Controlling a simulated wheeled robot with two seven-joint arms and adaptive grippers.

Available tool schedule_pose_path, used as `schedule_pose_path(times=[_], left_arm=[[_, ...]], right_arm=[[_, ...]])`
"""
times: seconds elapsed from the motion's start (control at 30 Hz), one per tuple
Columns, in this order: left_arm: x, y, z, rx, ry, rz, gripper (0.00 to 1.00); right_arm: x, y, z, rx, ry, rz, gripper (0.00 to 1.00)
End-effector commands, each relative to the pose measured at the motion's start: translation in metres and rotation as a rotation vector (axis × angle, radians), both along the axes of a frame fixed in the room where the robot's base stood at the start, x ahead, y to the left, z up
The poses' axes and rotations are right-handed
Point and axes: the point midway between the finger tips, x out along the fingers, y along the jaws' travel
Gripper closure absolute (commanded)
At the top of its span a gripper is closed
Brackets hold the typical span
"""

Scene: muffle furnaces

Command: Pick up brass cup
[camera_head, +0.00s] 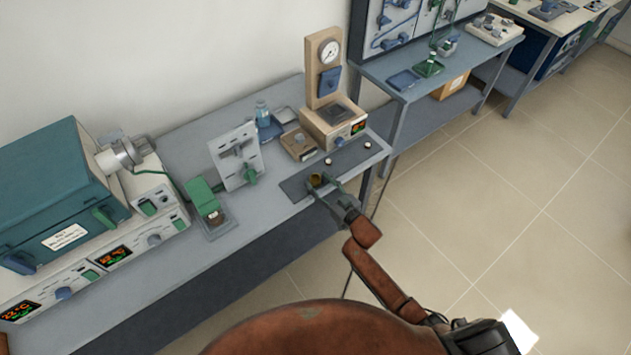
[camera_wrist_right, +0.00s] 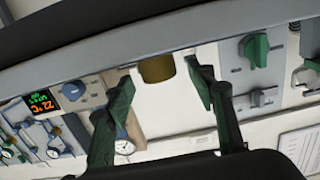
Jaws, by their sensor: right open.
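The brass cup (camera_head: 316,179) stands on a dark mat (camera_head: 350,158) near the front edge of the grey bench. My right gripper (camera_head: 324,187) is at the cup from the bench's front side, with its green fingers spread. My left gripper is not in view.
Two small round items (camera_head: 328,161) (camera_head: 367,146) are also on the mat. A device with a gauge (camera_head: 330,50) stands behind it. A green-handled device (camera_head: 207,203) and a teal furnace (camera_head: 60,195) are to the left. The floor right of the bench is clear.

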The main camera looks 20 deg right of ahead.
Motion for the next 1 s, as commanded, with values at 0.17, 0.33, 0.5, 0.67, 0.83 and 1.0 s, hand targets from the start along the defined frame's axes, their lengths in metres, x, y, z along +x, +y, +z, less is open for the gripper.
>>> schedule_pose_path(times=[0.17,0.33,0.5,0.67,0.83,1.0], left_arm=[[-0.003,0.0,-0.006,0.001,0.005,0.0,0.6],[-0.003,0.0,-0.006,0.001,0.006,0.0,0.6],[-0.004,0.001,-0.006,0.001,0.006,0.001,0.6],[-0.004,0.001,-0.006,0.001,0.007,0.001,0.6],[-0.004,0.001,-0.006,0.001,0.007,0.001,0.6],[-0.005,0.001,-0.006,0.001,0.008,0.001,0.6]], right_arm=[[0.021,0.007,-0.003,0.0,0.001,-0.001,0.49],[0.025,0.009,-0.002,0.0,0.001,-0.001,0.49],[0.025,0.009,-0.002,0.0,0.001,0.0,0.53],[0.024,0.009,-0.002,0.0,0.001,-0.001,0.64],[0.024,0.009,-0.003,0.0,0.001,-0.001,0.75],[0.024,0.009,-0.003,0.0,0.001,-0.001,0.87]])
